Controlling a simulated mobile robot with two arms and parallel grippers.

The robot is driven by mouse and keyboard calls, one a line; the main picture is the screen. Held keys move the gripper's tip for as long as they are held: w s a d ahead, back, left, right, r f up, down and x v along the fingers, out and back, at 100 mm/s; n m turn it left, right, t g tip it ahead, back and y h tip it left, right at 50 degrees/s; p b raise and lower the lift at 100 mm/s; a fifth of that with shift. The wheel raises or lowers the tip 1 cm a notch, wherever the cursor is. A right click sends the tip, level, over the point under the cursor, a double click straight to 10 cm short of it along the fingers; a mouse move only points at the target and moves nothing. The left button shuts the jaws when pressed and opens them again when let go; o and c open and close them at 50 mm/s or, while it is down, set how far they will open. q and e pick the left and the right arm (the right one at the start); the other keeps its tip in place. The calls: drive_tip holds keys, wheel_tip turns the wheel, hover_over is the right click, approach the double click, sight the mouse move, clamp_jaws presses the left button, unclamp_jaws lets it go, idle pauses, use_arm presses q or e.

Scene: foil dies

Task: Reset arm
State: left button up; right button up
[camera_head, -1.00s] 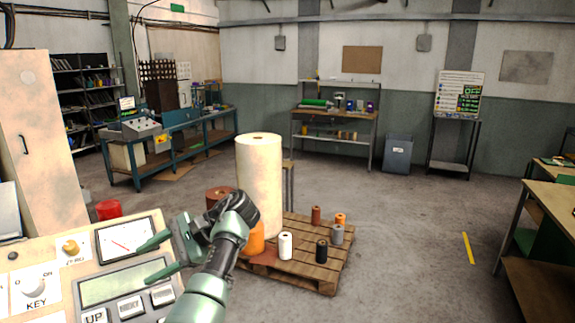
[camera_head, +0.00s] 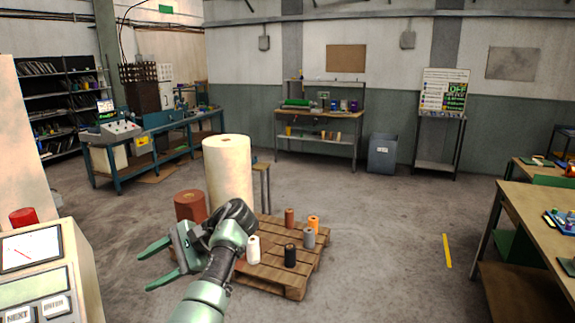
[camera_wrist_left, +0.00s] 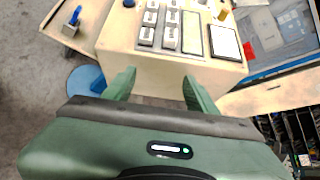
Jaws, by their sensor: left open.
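My left gripper (camera_head: 153,266) is open and empty in the head view, its two green fingers pointing left toward the control panel. The control panel (camera_head: 84,262) is a beige console at the lower left, with a dial gauge, a screen and buttons. A gap shows between the fingers and the console. In the left wrist view the open fingers (camera_wrist_left: 158,90) point at the console's front face (camera_wrist_left: 172,69), with nothing between them. My right gripper is not in view.
A wooden pallet (camera_head: 271,274) with several small rolls stands right of my left arm. Behind it are a tall cream roll (camera_head: 228,172) and a reddish-brown roll (camera_head: 190,206). A workbench (camera_head: 545,205) is at the right. Floor between pallet and workbench is clear.

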use_arm(q)
wheel_tip(320, 180, down, 24)
drive_tip(key=s+a+m+t+h+b, duration=0.1)
drive_tip(key=a+m+t+h+b, duration=0.1)
drive_tip(key=t, duration=0.1)
drive_tip(key=s+d+f+h, duration=0.1)
drive_tip(key=s+f, duration=0.2)
drive_tip(key=f, duration=0.5)
drive_tip(key=s+d+f+h+b, duration=0.15)
drive_tip(key=s+f, duration=0.25)
drive_tip(key=f, duration=0.4)
drive_tip(key=s+f+h, duration=0.1)
drive_tip(key=s+f, duration=0.2)
drive_tip(key=f, duration=0.5)
drive_tip(key=s+d+f+n+h+b, duration=0.1)
drive_tip(key=s+d+f+n+h, duration=0.2)
drive_tip(key=s+f, duration=1.5)
drive_tip(key=s+d+f+n+h+b, duration=0.1)
drive_tip(key=s+f+n+h, duration=0.1)
drive_tip(key=s, duration=1.1)
drive_tip(key=s+d+f+n+h, duration=0.1)
drive_tip(key=s+f, duration=0.4)
drive_tip(key=s, duration=0.8)
drive_tip(key=shift+n+h+b, duration=0.35)
drive_tip(key=shift+n, duration=0.45)
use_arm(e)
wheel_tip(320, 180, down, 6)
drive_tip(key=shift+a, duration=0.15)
